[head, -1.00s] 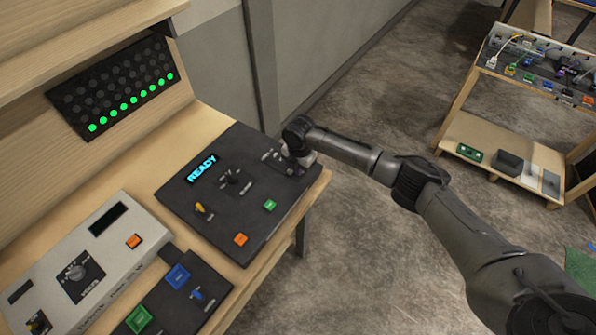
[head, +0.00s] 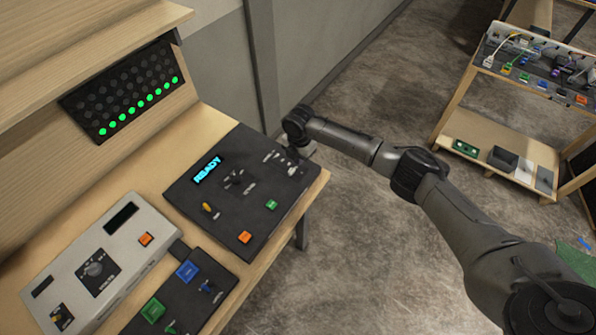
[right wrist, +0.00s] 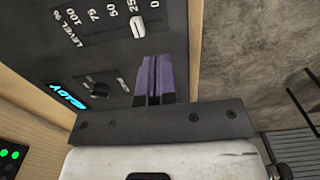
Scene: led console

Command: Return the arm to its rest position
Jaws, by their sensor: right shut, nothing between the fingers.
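My right arm (head: 345,140) reaches in from the lower right to the right edge of the dark console panel (head: 223,222). My right gripper (right wrist: 153,60) shows best in the right wrist view. Its two purple fingers are together with nothing between them. The fingertips are over the panel beside the white slider knob (right wrist: 137,27), which is near the 25 mark of the LEVEL % scale. I cannot tell the height of the fingertips above the panel. My left gripper is in neither view.
A lit READY display (head: 207,169) is on the panel. A board (head: 127,90) has one row of green lights lit. A grey box (head: 97,262) and a smaller button panel (head: 185,300) are nearby. A shelf (head: 480,130) stands across the open floor (head: 400,90).

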